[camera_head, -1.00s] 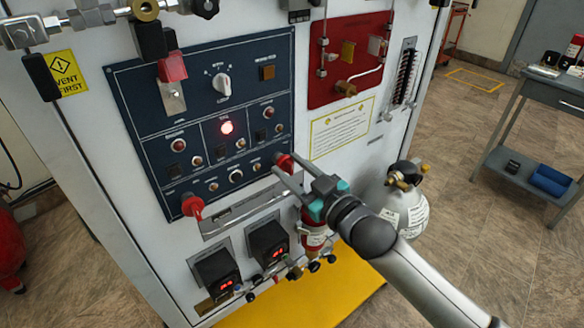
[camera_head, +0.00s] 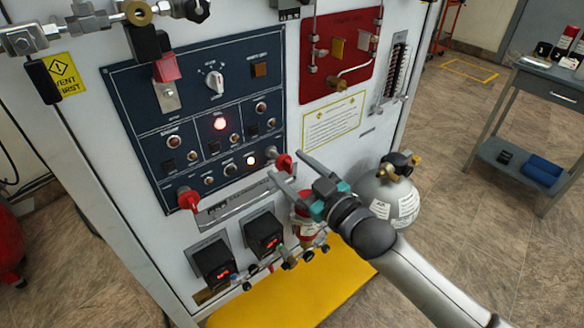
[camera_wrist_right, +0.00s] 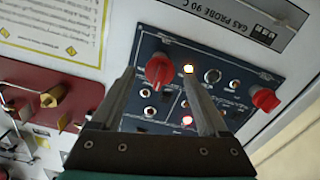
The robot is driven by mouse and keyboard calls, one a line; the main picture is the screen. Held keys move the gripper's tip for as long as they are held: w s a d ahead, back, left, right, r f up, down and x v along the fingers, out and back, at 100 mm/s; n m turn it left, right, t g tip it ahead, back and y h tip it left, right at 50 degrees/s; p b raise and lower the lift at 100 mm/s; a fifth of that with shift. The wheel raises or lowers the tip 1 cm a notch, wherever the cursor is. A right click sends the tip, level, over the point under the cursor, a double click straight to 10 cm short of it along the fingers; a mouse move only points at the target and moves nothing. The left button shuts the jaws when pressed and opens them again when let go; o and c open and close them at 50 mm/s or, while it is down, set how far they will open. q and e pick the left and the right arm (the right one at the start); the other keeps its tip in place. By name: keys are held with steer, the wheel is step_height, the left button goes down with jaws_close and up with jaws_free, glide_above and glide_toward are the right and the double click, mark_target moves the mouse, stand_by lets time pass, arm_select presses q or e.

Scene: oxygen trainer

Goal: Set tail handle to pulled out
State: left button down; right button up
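Two red handles stand out from the lower edge of the dark blue control panel (camera_head: 134,98). The right red handle (camera_head: 284,162) is just off the fingertips of my right gripper (camera_head: 286,165). In the right wrist view this red handle (camera_wrist_right: 159,70) shows between the spread fingers, with gaps on both sides. My right gripper is open and empty. The left red handle (camera_head: 188,200) is at the panel's lower left, and it also shows in the wrist view (camera_wrist_right: 265,99). I cannot read which is the tail handle. My left gripper is out of view.
A red lamp (camera_head: 219,124) and a whitish lamp (camera_head: 251,159) glow on the panel. Below are two black display boxes (camera_head: 262,233) and a row of small valves. A grey gas cylinder (camera_head: 402,202) stands behind my right gripper. A grey cart (camera_head: 551,85) is far right.

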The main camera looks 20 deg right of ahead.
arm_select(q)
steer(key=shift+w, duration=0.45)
arm_select(e)
steer(key=shift+s+d, duration=0.25)
steer(key=shift+s, duration=0.35)
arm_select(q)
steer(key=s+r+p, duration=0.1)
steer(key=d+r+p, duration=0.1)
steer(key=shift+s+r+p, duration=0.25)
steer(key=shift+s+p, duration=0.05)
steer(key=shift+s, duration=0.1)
arm_select(e)
steer(key=v, duration=1.4)
steer(key=shift+r, duration=0.1)
